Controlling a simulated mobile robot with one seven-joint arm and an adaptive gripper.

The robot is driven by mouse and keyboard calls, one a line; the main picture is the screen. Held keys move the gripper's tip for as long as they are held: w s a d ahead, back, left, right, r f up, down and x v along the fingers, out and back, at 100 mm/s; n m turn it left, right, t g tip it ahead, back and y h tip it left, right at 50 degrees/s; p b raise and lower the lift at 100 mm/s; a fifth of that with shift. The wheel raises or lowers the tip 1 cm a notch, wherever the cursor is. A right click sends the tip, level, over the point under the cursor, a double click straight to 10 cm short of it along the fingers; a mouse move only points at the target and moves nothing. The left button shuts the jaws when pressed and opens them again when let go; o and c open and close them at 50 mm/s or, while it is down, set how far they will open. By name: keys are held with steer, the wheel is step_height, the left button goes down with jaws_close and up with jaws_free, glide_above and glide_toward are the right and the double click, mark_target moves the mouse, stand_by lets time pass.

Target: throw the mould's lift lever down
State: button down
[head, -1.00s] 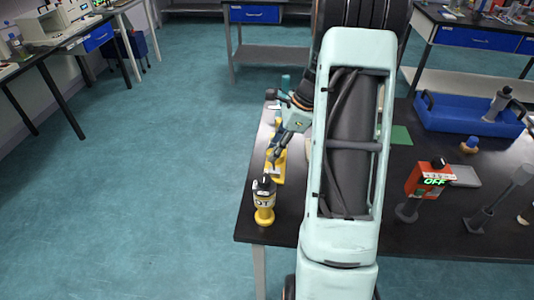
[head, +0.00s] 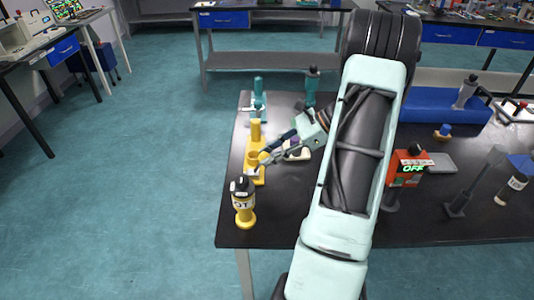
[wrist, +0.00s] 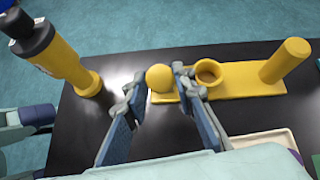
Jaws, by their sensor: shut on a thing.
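A yellow fixture (head: 256,132) stands near the table's left edge. In the wrist view its long yellow base (wrist: 240,90) carries an upright post (wrist: 286,60), an open ring (wrist: 208,71) and a round yellow knob (wrist: 159,78) at its left end. I take the knob to be the lever's end; the rest of the lever is hidden. My gripper (wrist: 157,84) has one finger on each side of the knob, closed around it. In the head view my gripper (head: 265,158) reaches the fixture from the right, low over the base.
A yellow stand with a black top (head: 243,203) is close in front of the fixture. Teal posts (head: 258,90) (head: 311,84) stand behind. A pale tray (wrist: 265,145) lies beside the base. An orange box reading OFF (head: 407,168) and a blue tray (head: 430,107) are to the right.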

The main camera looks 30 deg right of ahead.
steer(key=shift+s+d+f, duration=0.3)
steer(key=shift+s+f, duration=0.05)
steer(key=shift+f, duration=0.1)
steer(key=c, duration=1.8)
jaws_free()
steer(key=shift+o, duration=0.9)
steer(key=shift+w+r, duration=0.15)
steer(key=v, duration=1.2)
steer(key=shift+w+a, duration=0.1)
